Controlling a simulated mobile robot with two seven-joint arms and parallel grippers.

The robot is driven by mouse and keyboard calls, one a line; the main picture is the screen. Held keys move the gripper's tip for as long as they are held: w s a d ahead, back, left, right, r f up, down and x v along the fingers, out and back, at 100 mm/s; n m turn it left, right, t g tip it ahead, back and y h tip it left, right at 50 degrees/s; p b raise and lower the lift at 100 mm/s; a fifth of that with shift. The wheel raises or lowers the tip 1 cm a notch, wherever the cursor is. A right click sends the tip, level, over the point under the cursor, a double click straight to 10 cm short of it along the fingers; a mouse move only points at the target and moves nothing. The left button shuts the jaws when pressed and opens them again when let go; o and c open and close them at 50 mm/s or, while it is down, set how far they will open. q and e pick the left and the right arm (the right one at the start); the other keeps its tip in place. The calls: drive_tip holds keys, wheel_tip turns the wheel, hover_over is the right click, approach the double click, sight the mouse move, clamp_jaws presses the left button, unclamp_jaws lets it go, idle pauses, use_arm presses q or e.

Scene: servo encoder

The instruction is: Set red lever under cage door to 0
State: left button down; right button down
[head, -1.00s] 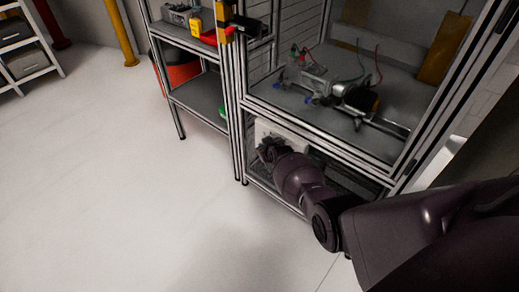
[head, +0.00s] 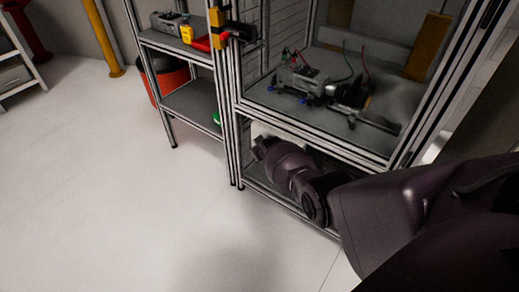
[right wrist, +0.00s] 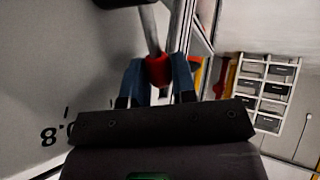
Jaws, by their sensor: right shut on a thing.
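The red lever (right wrist: 158,70) shows in the right wrist view as a red grip on a grey rod. My right gripper (right wrist: 160,78) has its two blue-padded fingers on either side of the red grip and is shut on it. A pale panel with dark printed scale marks (right wrist: 49,134) lies to the left of the fingers; an "8" is readable there. In the head view my right arm reaches under the cage (head: 310,128) to the pale panel (head: 262,130). The arm hides the lever in that view. My left gripper is out of view.
The cage holds a device with cables (head: 303,78) and a dark motor-like part (head: 352,94). A shelf rack (head: 195,100) stands left of it. The cage's lower frame runs close to my right arm. The floor (head: 110,200) at left is clear.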

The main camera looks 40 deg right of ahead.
drive_tip(key=shift+s+f, duration=0.1)
drive_tip(key=shift+f, duration=0.05)
drive_tip(key=c, duration=1.2)
unclamp_jaws()
